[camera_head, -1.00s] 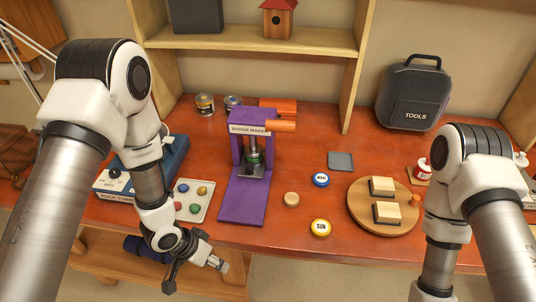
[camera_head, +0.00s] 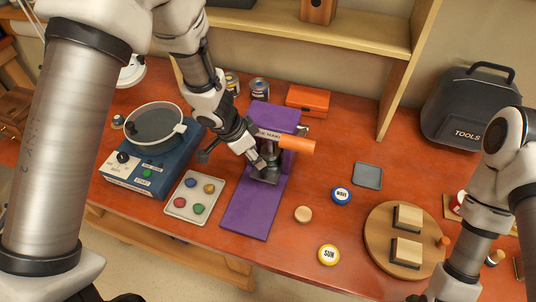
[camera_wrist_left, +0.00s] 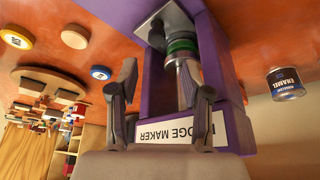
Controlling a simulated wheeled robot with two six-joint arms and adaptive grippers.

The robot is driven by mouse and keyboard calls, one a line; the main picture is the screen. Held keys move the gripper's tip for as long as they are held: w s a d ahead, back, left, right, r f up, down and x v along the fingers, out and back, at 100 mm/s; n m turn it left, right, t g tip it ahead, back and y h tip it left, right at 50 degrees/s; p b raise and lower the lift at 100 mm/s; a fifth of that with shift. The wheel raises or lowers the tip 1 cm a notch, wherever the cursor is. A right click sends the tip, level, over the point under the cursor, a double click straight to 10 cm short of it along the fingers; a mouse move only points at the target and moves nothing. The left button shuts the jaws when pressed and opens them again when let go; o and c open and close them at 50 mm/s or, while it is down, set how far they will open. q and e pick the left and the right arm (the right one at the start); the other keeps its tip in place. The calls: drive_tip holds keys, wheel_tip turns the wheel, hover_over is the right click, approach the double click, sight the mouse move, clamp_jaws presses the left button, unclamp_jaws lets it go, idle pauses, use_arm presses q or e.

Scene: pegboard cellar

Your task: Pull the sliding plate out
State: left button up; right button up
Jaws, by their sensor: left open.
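The purple badge maker (camera_head: 248,212) stands mid-table with an orange lever handle (camera_head: 296,144). Its grey metal sliding plate (camera_head: 264,177) lies low in the frame, under the press; the plate's edge also shows in the left wrist view (camera_wrist_left: 148,27). My left gripper (camera_head: 258,162) is open and empty at the press, close to the plate. In the left wrist view its two fingers (camera_wrist_left: 157,82) point toward the green-ringed die (camera_wrist_left: 181,46) and the plate. I cannot tell whether a finger touches the plate. My right gripper is not in view.
A tray of coloured pieces (camera_head: 178,208) and a blue machine (camera_head: 150,180) stand left of the press. An orange box (camera_head: 308,100) is behind it. Right are a blue badge (camera_head: 341,195), a yellow badge (camera_head: 329,254), a wooden disc (camera_head: 303,214) and a round board (camera_head: 376,236).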

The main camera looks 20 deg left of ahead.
sight(263, 170)
use_arm(q)
drive_tip(key=f, duration=0.1)
drive_tip(key=f+b, duration=0.1)
drive_tip(key=f, duration=0.2)
drive_tip(key=shift+s+d+f, duration=0.2)
drive_tip(key=shift+d, duration=0.2)
drive_tip(key=shift+w+d+f, duration=0.2)
drive_tip(key=shift+w+f, duration=0.15)
drive_tip(key=shift+f, duration=0.15)
drive_tip(key=shift+w+d+f, duration=0.2)
drive_tip(key=shift+w+f, duration=0.1)
drive_tip(key=shift+f, duration=0.15)
drive_tip(key=shift+w+d+f, duration=0.1)
drive_tip(key=shift+w+f, duration=0.05)
drive_tip(key=shift+w, duration=0.05)
drive_tip(key=shift+s, duration=0.35)
clamp_jaws()
